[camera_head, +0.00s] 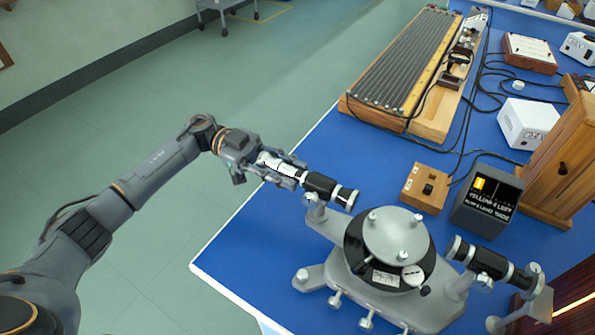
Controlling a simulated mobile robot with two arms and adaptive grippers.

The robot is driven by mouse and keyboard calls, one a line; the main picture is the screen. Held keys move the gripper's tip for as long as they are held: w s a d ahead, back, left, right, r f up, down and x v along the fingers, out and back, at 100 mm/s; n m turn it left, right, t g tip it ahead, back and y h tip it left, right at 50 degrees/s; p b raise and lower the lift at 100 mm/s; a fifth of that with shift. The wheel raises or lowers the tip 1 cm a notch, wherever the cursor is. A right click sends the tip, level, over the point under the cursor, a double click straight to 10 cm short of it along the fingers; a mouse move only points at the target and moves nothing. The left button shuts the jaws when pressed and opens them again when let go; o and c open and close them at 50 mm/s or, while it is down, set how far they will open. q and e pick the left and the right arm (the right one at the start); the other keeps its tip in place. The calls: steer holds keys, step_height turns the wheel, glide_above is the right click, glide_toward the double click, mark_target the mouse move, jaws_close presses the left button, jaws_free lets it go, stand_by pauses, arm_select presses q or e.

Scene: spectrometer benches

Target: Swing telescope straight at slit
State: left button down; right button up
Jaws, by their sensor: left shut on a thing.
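A grey spectrometer (330,277) with a round central table (396,235) stands near the left corner of the blue bench. Its telescope (322,186), a black and silver tube, sticks out from the table toward the upper left. My left gripper (286,170) is shut on the outer end of the telescope; its fingers partly hide that end. A second black tube, apparently the collimator (488,262), points to the lower right, toward a dark wooden housing (567,290) with a bright yellow slit of light. The two tubes do not look fully in line. My right gripper is out of view.
A small wooden switch box (425,189) and a black display box (487,198) stand behind the spectrometer. A wooden cabinet (560,160) is at right. A long ribbed wooden apparatus (405,65) and cables lie farther back. Open floor lies left of the bench.

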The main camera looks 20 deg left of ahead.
arm_select(q)
steer(key=shift+w+d, duration=0.1)
steer(key=shift+w, duration=0.15)
steer(key=shift+s, duration=0.15)
steer(key=c, duration=1.2)
jaws_free()
steer(key=shift+o, duration=0.3)
steer(key=shift+a, duration=0.35)
steer(key=v, duration=1.1)
steer(key=shift+w, duration=0.3)
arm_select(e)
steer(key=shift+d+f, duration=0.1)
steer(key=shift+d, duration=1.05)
arm_select(q)
steer(key=shift+a, duration=0.1)
